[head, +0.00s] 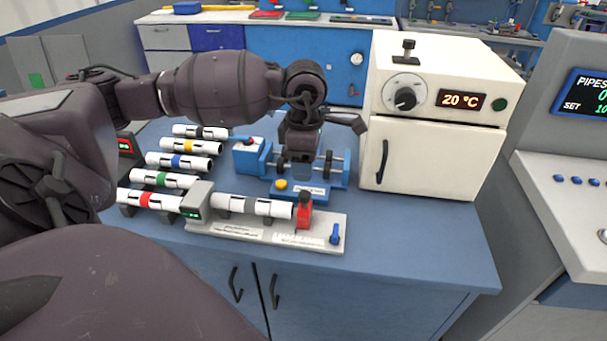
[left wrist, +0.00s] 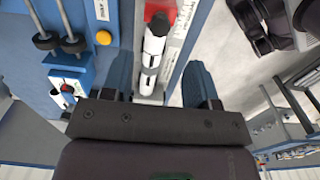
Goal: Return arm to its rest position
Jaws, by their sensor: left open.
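My left gripper (head: 300,157) hangs in front of the white oven, over the blue roller device (head: 300,188). In the left wrist view its two blue fingers (left wrist: 160,78) are spread apart with nothing gripped. A white pipe with a grey band (head: 245,205) lies on the light bench fixture (head: 265,236), its right end at a red clamp (head: 303,212). The pipe (left wrist: 152,50) shows between the fingers in the left wrist view, apart from them. My right gripper is in neither view.
Several white pipes with coloured bands, such as the green one (head: 163,179), lie in a rack on the left. The white oven (head: 430,150) reading 20 °C stands at the back right. A grey console (head: 570,150) stands far right. The blue bench top (head: 420,235) is clear at front right.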

